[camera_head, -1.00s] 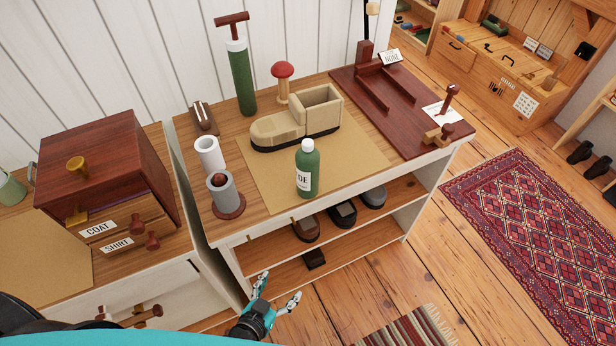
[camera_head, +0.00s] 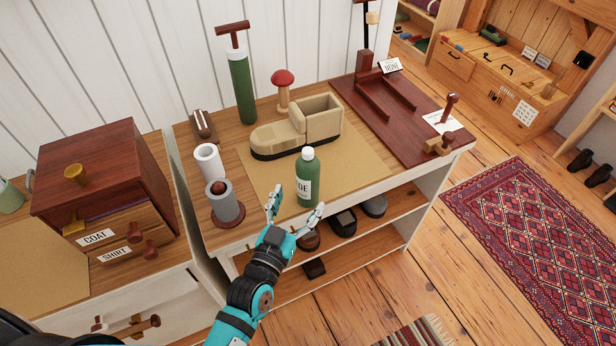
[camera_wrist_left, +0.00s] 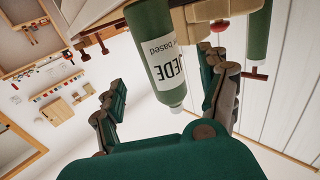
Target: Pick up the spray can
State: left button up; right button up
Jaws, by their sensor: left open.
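The spray can is a green bottle-shaped can (camera_head: 307,180) with a pale cap and a white label, upright near the front edge of the tan mat on the shoe bench. In the left wrist view the can (camera_wrist_left: 156,50) appears upside down, between and beyond the two fingers. My left gripper (camera_head: 296,205) is open and empty, just in front of the can at the bench's front edge. Its fingers also show in the left wrist view (camera_wrist_left: 165,105), spread apart on both sides of the can. I cannot tell whether either finger touches it. My right gripper is not in view.
A beige shoe (camera_head: 290,132) stands behind the can on the mat. A grey cup (camera_head: 225,203) and a white roll (camera_head: 208,160) stand to the left. A green pump (camera_head: 242,85) and a red-topped mushroom (camera_head: 283,88) stand behind. Shoes sit on the shelf below.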

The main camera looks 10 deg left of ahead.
aim_at(304, 188)
pick_arm(q)
jog(key=shift+r+p+x, duration=0.1)
jog(key=shift+p+x, duration=0.2)
jog(key=shift+x, duration=1.45)
jog(key=shift+r+p+x, duration=0.15)
jog(key=shift+p+x, duration=0.15)
jog(key=shift+x, duration=1.45)
jog(key=shift+a+r, duration=0.1)
jog(key=shift+a, duration=0.05)
jog(key=c, duration=1.6)
